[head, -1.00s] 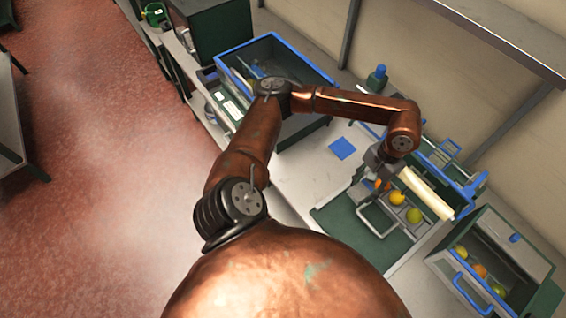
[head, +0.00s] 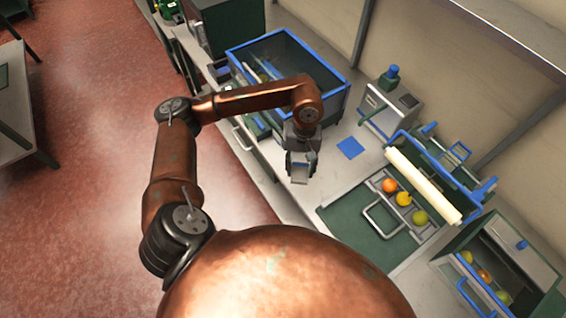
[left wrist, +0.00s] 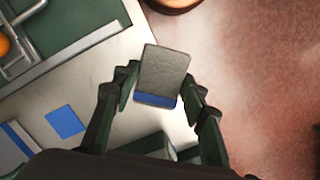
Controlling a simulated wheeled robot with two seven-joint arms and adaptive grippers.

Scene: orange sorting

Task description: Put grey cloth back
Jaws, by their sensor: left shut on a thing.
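The grey cloth (left wrist: 164,70) is a small folded grey pad with a blue strip along its near end. My left gripper (left wrist: 160,92) is shut on it, with a finger on either side, in the left wrist view. In the head view the left gripper (head: 301,160) hangs over the counter, between the blue-rimmed bin and the green board, with the cloth (head: 300,174) below it. A flat blue square (head: 350,148) lies on the counter to the right of the gripper, and it also shows in the left wrist view (left wrist: 65,121). My right gripper is not in view.
A large blue-rimmed bin (head: 341,108) stands behind the gripper. At right are a green board (head: 345,226) with a metal handle, a row of fruit including an orange (head: 389,185), a cream roller (head: 423,186) and a fruit drawer (head: 462,285).

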